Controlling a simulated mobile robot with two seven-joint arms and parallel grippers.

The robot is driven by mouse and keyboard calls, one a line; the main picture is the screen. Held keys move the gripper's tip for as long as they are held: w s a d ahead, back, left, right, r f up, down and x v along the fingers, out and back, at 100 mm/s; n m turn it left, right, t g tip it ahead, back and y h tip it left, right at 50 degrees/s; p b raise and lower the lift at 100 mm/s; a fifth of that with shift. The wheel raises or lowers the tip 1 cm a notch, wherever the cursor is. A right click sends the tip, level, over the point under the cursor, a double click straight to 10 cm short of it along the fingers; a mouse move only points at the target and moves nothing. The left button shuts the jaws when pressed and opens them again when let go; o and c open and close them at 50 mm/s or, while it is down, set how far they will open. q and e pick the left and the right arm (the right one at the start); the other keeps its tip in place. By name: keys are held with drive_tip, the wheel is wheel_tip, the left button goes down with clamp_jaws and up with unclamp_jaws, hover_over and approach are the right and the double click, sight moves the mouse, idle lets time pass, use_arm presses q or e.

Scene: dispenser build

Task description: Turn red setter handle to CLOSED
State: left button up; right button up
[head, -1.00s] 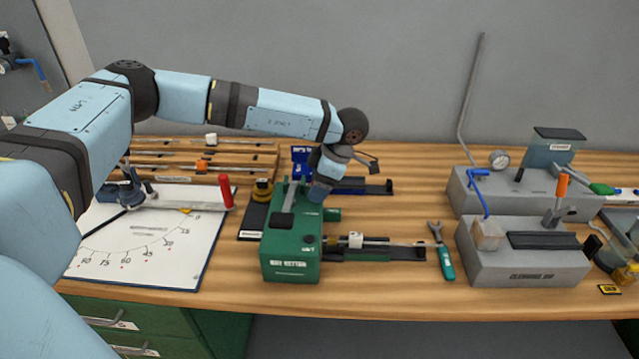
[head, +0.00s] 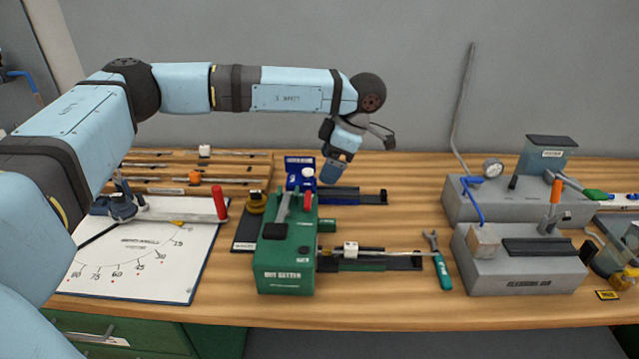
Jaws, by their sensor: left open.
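The green nut setter (head: 287,272) stands on the bench at the middle. A small red handle (head: 308,200) stands upright at its back right, next to a dark grey lever (head: 281,214) on its top. I cannot read any CLOSED marking on it. My left gripper (head: 333,174) is open and empty, pointing down, above and a little right of and behind the red handle, apart from it. My right gripper is not in view.
A blue setter (head: 301,172) with a dark rail stands behind. A nut rail (head: 380,262) extends right from the green setter, beside a wrench (head: 439,262). The angle board (head: 140,262) lies left and the grey cleaning jig (head: 520,268) right.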

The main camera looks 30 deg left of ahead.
use_arm(q)
drive_tip(key=shift+v, duration=2.1)
